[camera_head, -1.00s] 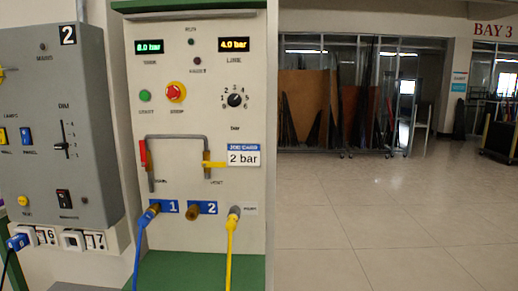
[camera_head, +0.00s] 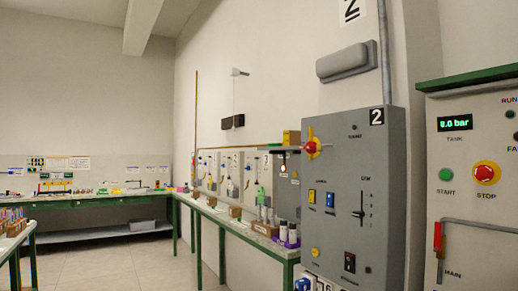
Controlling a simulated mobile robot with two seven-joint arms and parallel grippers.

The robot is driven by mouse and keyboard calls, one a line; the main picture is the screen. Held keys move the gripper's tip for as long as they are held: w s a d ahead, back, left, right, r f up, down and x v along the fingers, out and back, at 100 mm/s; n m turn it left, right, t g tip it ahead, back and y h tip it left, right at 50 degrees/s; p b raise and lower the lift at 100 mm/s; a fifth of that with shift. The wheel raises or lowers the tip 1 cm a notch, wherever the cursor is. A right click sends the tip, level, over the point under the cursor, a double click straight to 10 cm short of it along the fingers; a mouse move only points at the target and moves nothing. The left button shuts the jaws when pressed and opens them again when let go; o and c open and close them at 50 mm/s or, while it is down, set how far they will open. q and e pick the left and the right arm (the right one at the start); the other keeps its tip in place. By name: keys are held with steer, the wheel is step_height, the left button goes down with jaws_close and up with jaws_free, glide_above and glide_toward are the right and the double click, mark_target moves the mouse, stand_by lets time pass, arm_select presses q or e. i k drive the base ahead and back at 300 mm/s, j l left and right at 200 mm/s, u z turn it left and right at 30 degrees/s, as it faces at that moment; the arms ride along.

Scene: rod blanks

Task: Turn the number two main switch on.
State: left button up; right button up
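The grey control box (camera_head: 352,200) with the number 2 plate (camera_head: 376,116) hangs on the wall right of the middle. A red and yellow rotary switch (camera_head: 311,147) sticks out of its left side, near the top; I cannot tell its position from here. The box front carries yellow and blue rockers, a slider marked DIM (camera_head: 362,208), a black rocker with a red part (camera_head: 349,262) and a round yellow button (camera_head: 315,252). Neither of my grippers is in view.
A second panel (camera_head: 470,200) with a green top, STOP and START buttons and a red-handled pipe stands close on the right. A green-legged bench (camera_head: 250,238) with bottles and boxes runs along the wall left of the grey box. Open floor (camera_head: 120,268) lies at the left.

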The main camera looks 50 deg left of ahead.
mark_target(310, 147)
steer(key=u, duration=1.35)
steer(key=i+j, duration=0.25)
steer(key=i+j+z, duration=0.1)
steer(key=i+j, duration=0.15)
steer(key=j, duration=0.2)
steer(key=i+j, duration=0.2)
steer(key=j, duration=0.15)
steer(key=i+j+z, duration=0.1)
steer(key=i+j, duration=0.35)
steer(key=j, duration=0.3)
steer(key=l+z, duration=0.05)
